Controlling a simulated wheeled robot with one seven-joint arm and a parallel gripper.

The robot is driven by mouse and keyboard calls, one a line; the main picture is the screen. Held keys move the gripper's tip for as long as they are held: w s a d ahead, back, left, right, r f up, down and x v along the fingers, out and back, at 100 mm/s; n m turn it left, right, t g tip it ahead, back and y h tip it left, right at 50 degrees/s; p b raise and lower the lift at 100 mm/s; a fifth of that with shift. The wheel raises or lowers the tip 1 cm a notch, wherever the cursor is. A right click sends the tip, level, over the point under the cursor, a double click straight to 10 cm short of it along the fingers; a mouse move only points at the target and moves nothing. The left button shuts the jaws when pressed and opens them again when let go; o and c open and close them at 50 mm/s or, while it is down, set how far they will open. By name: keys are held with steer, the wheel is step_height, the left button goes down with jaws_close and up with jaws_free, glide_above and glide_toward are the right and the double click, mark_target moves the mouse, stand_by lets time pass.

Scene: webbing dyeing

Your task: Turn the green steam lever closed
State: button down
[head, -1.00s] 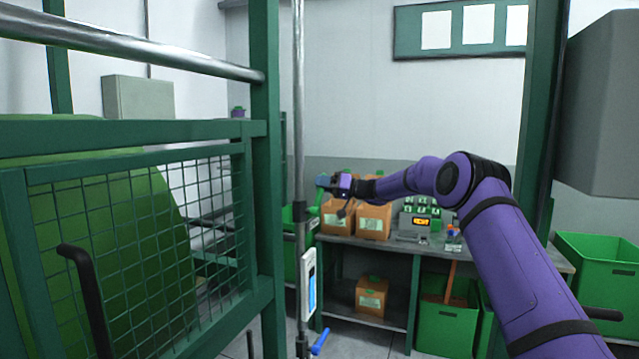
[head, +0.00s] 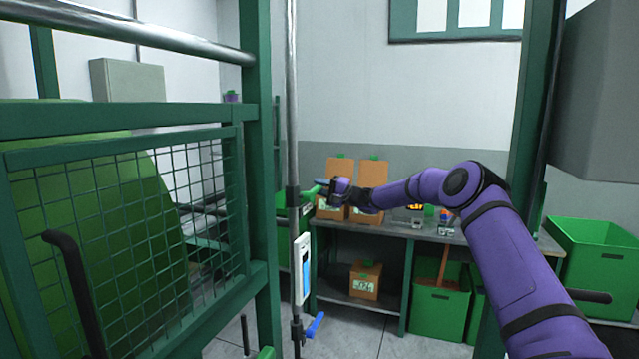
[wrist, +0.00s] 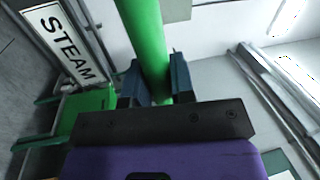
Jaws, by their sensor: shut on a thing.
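The green steam lever (head: 311,193) shows as a short green bar beside the vertical pipe in the head view. In the wrist view the lever (wrist: 146,40) is a thick green bar running between the two fingers. My gripper (head: 328,187) is shut on it, with a finger on either side (wrist: 152,82). A white STEAM sign (wrist: 60,42) is at the upper left of the wrist view. The lever's joint with the pipe is too small to make out.
A green mesh guard (head: 130,220) fills the left. A bench (head: 385,232) with brown boxes stands behind my arm. Green bins (head: 437,312) are under it.

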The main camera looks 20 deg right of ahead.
steer(key=shift+f+m, duration=0.55)
steer(key=shift+m, duration=0.15)
steer(key=shift+f, duration=0.1)
steer(key=c, duration=1)
jaws_free()
steer(key=shift+d, duration=0.1)
